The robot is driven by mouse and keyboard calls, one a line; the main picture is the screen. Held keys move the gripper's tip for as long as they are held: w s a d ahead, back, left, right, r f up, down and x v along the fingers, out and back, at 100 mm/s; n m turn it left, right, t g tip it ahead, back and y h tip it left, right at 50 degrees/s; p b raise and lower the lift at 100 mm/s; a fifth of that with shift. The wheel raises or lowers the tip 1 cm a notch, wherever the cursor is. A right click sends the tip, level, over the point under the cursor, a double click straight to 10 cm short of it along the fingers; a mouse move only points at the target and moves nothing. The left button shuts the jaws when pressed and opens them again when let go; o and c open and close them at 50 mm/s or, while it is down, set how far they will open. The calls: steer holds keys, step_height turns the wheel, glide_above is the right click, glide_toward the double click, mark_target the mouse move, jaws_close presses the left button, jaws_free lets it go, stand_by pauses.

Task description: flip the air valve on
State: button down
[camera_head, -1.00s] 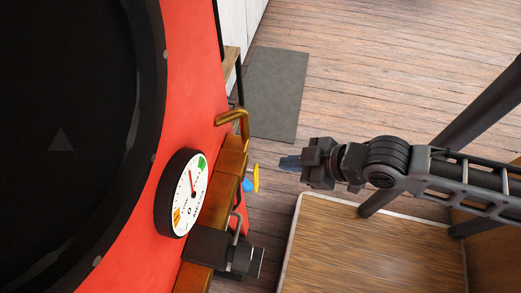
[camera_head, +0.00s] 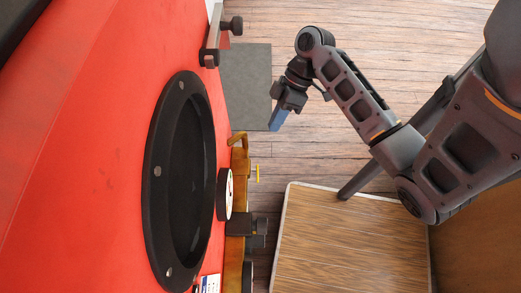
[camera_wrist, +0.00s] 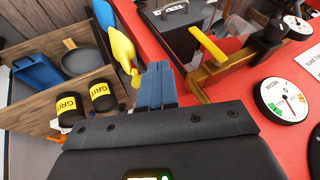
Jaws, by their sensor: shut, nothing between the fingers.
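The air valve's yellow lever (camera_head: 257,173) sticks out beside the brass pipework (camera_head: 240,165) on the side of the red machine in the head view. In the wrist view a long yellow lever (camera_wrist: 208,46) stands by the brass pipe (camera_wrist: 222,70), right of and beyond my fingertips. My gripper (camera_head: 277,122) has blue fingers, shut and empty, above the lever in the head picture and apart from it. Its fingers also show in the wrist view (camera_wrist: 157,84). The lever's pivot is not clear.
A round gauge (camera_head: 224,193) sits beside the brass pipe. The red machine (camera_head: 100,150) fills the left. A wood-topped table (camera_head: 350,240) stands lower right. In the wrist view, a yellow-and-blue object (camera_wrist: 120,48) and a shelf with black cans (camera_wrist: 104,94) lie left of my fingers.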

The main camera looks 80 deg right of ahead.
steer(key=shift+a+r+y, duration=0.15)
steer(key=shift+r+y, duration=0.25)
steer(key=shift+r, duration=0.35)
steer(key=w+a+f+b, duration=0.2)
steer(key=a+f+b, duration=0.6)
steer(key=a, duration=0.1)
steer(key=shift+a, duration=0.15)
steer(key=shift+a, duration=0.15)
stand_by(0.3)
